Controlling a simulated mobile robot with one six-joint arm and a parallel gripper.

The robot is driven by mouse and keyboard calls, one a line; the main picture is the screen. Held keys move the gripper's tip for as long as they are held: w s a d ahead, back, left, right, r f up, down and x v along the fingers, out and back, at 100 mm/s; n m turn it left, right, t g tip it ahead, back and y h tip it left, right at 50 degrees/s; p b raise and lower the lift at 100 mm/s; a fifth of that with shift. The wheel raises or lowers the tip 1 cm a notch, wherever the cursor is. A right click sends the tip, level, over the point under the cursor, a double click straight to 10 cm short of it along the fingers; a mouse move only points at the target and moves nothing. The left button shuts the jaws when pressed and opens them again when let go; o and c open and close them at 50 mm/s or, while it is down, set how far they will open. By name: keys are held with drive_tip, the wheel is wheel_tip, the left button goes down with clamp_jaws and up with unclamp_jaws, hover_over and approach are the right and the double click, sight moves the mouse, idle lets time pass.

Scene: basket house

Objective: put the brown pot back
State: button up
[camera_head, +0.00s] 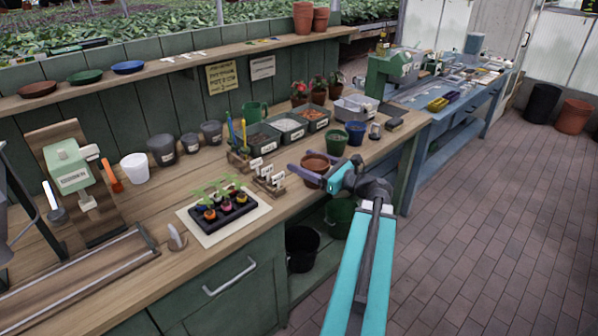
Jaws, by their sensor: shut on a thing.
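The brown pot (315,166) is a small round terracotta pot with an open top, at the front edge of the wooden bench. My gripper (311,168) reaches in from the lower right, with its dark fingers along both sides of the pot. It is shut on the pot, which looks upright. I cannot tell whether the pot's base touches the bench. A blue pot (355,132) and a green pot (336,143) stand just behind it. Stacked terracotta pots (303,18) stand on the upper shelf at the back.
White label stakes (269,180) in a wooden holder stand close left of my gripper. A seedling tray (228,208) lies farther left. Grey bins (286,127) stand behind. A black pot (302,247) and a green bucket (340,217) are below the bench. The brick floor at right is open.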

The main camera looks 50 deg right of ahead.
drive_tip(key=shift+w+d, duration=0.1)
drive_tip(key=shift+d, duration=0.05)
drive_tip(key=shift+w+d, duration=0.35)
drive_tip(key=shift+w, duration=0.15)
drive_tip(key=w+d+p, duration=0.1)
drive_tip(key=w+d, duration=0.2)
drive_tip(key=w, duration=0.3)
drive_tip(key=w+d+f+p, duration=0.1)
drive_tip(key=w+d+p, duration=0.1)
drive_tip(key=w, duration=0.4)
drive_tip(key=shift+w+d+f, duration=0.25)
drive_tip(key=shift+w+d, duration=0.15)
drive_tip(key=shift+d, duration=0.5)
drive_tip(key=shift+f+p, duration=0.5)
drive_tip(key=shift+f, duration=1.25)
drive_tip(key=shift+f, duration=0.2)
drive_tip(key=o, duration=1.1)
